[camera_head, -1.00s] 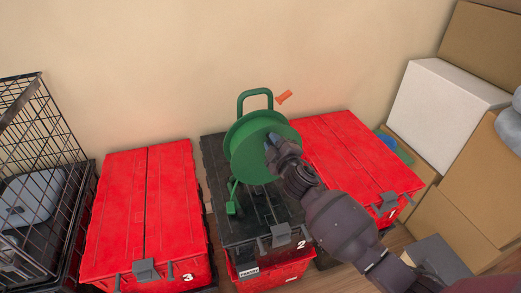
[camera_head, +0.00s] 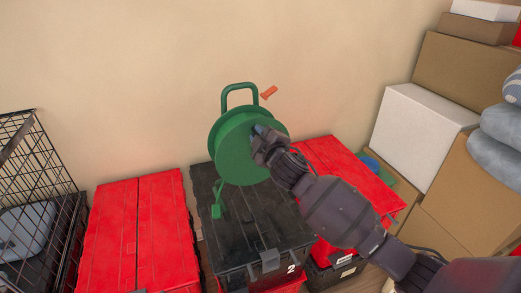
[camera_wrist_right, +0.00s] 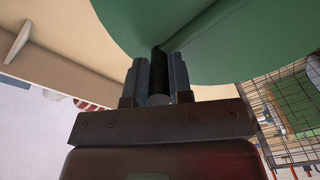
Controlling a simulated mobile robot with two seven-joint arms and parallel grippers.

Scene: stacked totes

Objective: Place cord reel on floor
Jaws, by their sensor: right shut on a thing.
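The green cord reel (camera_head: 238,160) is upright above the black-lidded tote 2 (camera_head: 250,218), with its loop handle at the top and an orange piece (camera_head: 269,92) beside the handle. My right gripper (camera_head: 262,140) is at the reel's right face and shut on it. In the right wrist view, the right gripper's fingers (camera_wrist_right: 157,75) meet the reel's green surface (camera_wrist_right: 220,40). Whether the reel's foot touches the lid is hard to tell. My left gripper is not in view. Only slivers of wooden floor show.
Red-lidded totes stand left (camera_head: 140,230) and right (camera_head: 350,180) of the black one. A wire cage (camera_head: 35,175) is at far left. A white box (camera_head: 420,130), cardboard boxes (camera_head: 465,190) and grey rolls (camera_head: 500,140) are piled at right. The wall behind is bare.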

